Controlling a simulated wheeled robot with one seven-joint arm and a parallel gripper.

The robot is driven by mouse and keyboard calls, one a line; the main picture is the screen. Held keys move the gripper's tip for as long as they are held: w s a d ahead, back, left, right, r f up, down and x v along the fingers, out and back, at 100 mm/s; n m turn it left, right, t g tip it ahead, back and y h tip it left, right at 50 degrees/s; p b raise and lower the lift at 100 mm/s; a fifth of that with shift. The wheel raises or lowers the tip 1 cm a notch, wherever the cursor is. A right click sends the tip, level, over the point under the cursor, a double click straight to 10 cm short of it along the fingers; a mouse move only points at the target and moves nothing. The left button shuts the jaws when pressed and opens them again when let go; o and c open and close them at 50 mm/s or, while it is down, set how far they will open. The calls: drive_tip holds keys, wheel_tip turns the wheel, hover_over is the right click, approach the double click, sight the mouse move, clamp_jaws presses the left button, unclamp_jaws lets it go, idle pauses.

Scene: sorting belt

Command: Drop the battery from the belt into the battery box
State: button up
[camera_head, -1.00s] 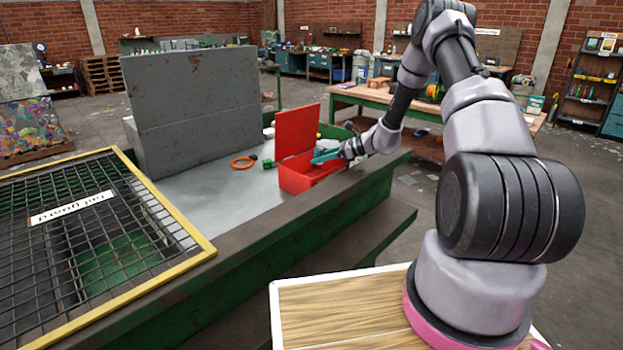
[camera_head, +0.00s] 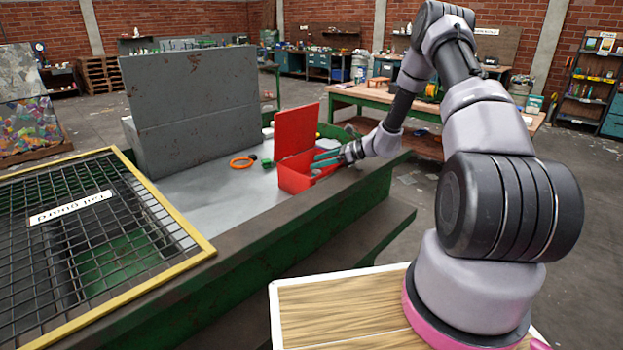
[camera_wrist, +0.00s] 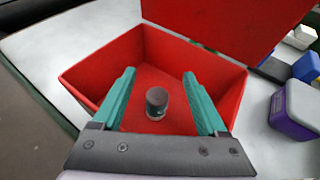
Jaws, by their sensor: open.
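The red battery box (camera_head: 293,179) stands on the belt surface (camera_head: 227,199) with its red lid raised at the back. In the wrist view the box (camera_wrist: 82,75) is open, and the battery (camera_wrist: 157,103), a small dark cylinder with a lighter lower part, is inside near the floor of the box. My gripper (camera_wrist: 160,80) is over the box opening with its two teal fingers spread wide apart. The battery shows between the fingers and touches neither as far as I can see. In the head view my gripper (camera_head: 325,158) is at the box; the battery is hidden there.
An orange ring (camera_head: 243,162) and a green item (camera_head: 266,163) lie left of the box. A purple and grey block (camera_wrist: 295,112) and a blue block (camera_wrist: 307,67) lie beside the box. A grey panel (camera_head: 190,105) and a yellow-framed mesh guard (camera_head: 100,245) stand at the left.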

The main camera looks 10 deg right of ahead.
drive_tip(key=v, duration=1)
drive_tip(key=shift+s+d+r, duration=0.1)
drive_tip(key=s+a+r+n+g+h, duration=0.1)
drive_tip(key=s+a+r+n+h, duration=0.2)
drive_tip(key=s+r+n, duration=0.55)
drive_tip(key=s+a+r+n+g+h, duration=0.25)
drive_tip(key=s+r, duration=0.35)
drive_tip(key=r, duration=0.8)
drive_tip(key=s+d+r+n+t+h, duration=0.1)
drive_tip(key=s+r, duration=0.4)
drive_tip(key=s, duration=0.6)
drive_tip(key=s+r+n+t+h, duration=0.4)
drive_tip(key=s+r+n, duration=0.1)
drive_tip(key=s, duration=0.5)
drive_tip(key=shift+s+d+r+n+t, duration=0.25)
drive_tip(key=shift+s+d+n+t, duration=0.15)
drive_tip(key=shift+n, duration=0.3)
